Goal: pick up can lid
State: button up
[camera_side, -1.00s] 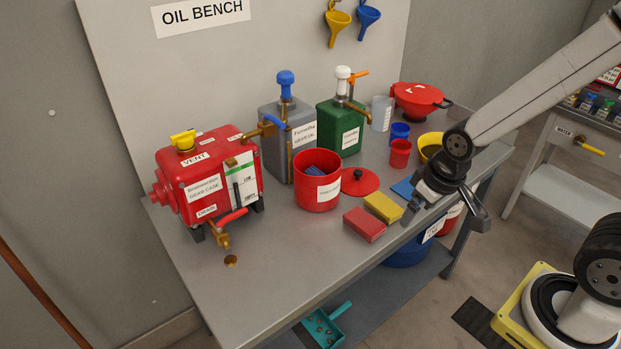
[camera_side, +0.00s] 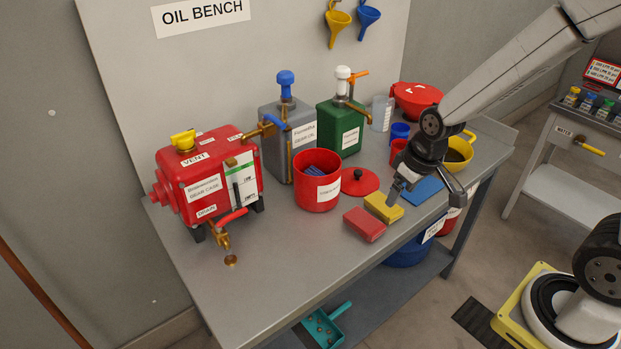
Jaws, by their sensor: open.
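The can lid (camera_side: 364,184) is a flat red disc with a dark knob on top. It lies on the grey bench, just right of the open red can (camera_side: 317,193), which holds blue items. My gripper (camera_side: 398,192) is open and points down over the yellow block, to the right and front of the lid. It is apart from the lid. The gap between its fingers is hard to see at this size.
A yellow block (camera_side: 384,208), a red block (camera_side: 364,225) and a blue flat piece (camera_side: 423,190) lie near the bench's front edge. A green pump can (camera_side: 340,130) and a grey pump can (camera_side: 278,135) stand behind. The front middle of the bench (camera_side: 290,255) is clear.

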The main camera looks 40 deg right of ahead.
jog(key=w+d+f+n, duration=0.1)
jog(key=w+d+f, duration=0.15)
jog(key=w, duration=0.45)
jog(key=w+d+f+n, duration=0.1)
jog(key=w+d, duration=0.3)
jog(key=w, duration=0.2)
jog(key=n+t+y, duration=0.1)
jog(key=n+y, duration=0.1)
send_over(359, 172)
jog(key=s+d, duration=0.2)
jog(key=f, duration=0.7)
jog(key=shift+s+a, duration=0.1)
jog(key=shift+a, duration=0.1)
jog(key=shift+x, duration=1.25)
jog(key=shift+f, duration=0.1)
jog(key=shift+h, duration=0.3)
jog(key=shift+a+x, duration=0.2)
jog(key=shift+x, duration=2.3)
grip_shut()
